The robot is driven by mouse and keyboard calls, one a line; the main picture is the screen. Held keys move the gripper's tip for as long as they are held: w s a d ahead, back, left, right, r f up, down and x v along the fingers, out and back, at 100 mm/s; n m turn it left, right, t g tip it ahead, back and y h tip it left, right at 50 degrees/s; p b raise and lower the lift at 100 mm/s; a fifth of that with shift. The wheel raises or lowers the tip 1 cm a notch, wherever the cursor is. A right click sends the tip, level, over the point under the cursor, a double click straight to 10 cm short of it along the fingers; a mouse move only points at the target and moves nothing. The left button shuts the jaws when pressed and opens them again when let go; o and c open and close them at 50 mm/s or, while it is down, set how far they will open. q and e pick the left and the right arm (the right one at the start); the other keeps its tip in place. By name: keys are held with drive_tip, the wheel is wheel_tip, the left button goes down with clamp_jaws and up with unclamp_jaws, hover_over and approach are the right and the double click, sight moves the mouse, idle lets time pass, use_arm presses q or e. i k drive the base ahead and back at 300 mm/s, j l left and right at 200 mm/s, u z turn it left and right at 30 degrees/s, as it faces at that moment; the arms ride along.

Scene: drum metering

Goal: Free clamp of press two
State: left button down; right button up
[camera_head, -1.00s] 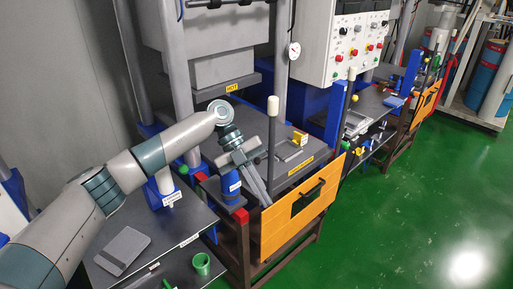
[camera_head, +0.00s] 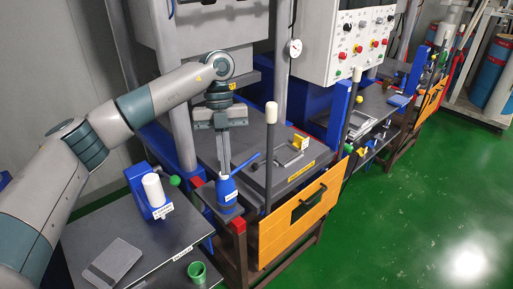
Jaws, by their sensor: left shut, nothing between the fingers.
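My left gripper (camera_head: 225,170) is shut and empty. No label shows which is press two. My right gripper is out of view.
A tall dark lever with a white knob (camera_head: 271,113) rises between the gripper and the yellow fixture. An orange guard (camera_head: 300,213) closes the bed's front. Green floor at right is clear.

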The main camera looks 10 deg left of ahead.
sight(255, 166)
drive_tip(key=i, duration=1.25)
